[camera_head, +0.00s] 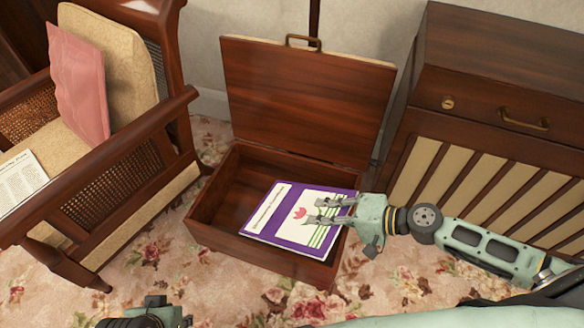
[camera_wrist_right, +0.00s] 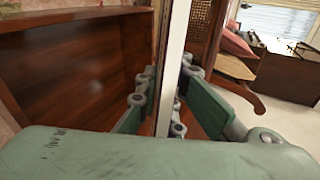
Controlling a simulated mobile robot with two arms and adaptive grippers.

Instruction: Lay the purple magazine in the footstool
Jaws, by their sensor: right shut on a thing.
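The purple magazine (camera_head: 268,228) has a white cover panel with a pink and green picture. My right gripper (camera_head: 328,211) is shut on its right part and holds it over the right side of the open footstool (camera_head: 220,238). In the right wrist view the magazine (camera_wrist_right: 172,60) shows edge-on between the fingers of the right gripper (camera_wrist_right: 165,115). The footstool is a dark wooden box with its lid (camera_head: 300,100) raised at the back; its left inside shows bare. I cannot tell whether the magazine touches the box. Part of my left arm shows at the bottom left; its jaws cannot be made out.
A wooden armchair (camera_head: 150,130) with a pink cushion (camera_head: 78,80) and a newspaper (camera_head: 18,180) stands at the left. A wooden cabinet (camera_head: 490,70) with a drawer and slatted front stands at the right. Flowered carpet (camera_head: 150,265) is clear in front of the footstool.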

